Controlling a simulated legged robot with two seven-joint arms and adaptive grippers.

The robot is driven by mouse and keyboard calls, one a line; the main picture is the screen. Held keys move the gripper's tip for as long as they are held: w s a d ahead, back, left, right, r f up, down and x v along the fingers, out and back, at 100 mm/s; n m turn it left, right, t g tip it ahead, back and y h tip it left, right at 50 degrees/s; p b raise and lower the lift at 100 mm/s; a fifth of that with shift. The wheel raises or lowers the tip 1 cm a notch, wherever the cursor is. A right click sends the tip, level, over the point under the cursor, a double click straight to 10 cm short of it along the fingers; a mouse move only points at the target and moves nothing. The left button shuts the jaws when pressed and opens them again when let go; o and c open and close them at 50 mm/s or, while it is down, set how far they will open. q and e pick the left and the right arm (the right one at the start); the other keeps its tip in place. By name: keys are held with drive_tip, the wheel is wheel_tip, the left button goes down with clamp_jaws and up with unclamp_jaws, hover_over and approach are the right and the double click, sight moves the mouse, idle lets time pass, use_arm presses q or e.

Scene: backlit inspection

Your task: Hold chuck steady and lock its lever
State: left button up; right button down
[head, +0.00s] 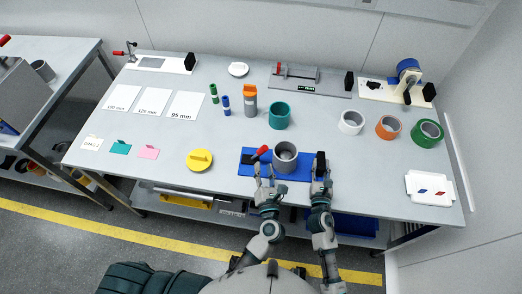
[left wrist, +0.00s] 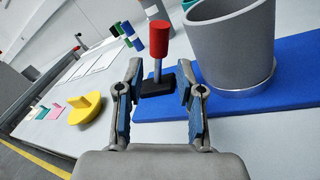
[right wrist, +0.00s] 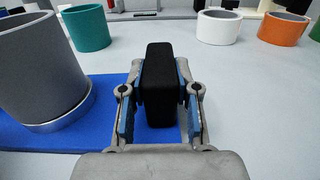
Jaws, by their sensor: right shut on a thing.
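The chuck, a grey cup-shaped cylinder (head: 285,157) on a metal ring, stands on a blue base plate (head: 247,170) near the table's front edge. Its lever has a red grip (head: 262,150) on a dark pivot block, left of the cylinder. My left gripper (head: 266,178) is open; in the left wrist view the red-topped lever (left wrist: 159,38) stands beyond and between its fingers, apparently untouched. My right gripper (head: 320,178) is shut on a black upright block (right wrist: 158,82) at the plate's right end; the block also shows in the head view (head: 320,160). The grey cylinder also shows in the right wrist view (right wrist: 40,70).
A teal ring (head: 279,116) stands behind the chuck, and a yellow disc (head: 199,160) lies to its left. White (head: 351,122), orange (head: 388,127) and green (head: 427,132) rings stand to the right.

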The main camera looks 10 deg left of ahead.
sight(261, 151)
use_arm(q)
drive_tip(key=x, duration=0.7)
drive_tip(key=shift+w+a+f, duration=0.1)
drive_tip(key=shift+w+a, duration=0.05)
drive_tip(key=shift+w, duration=0.25)
clamp_jaws()
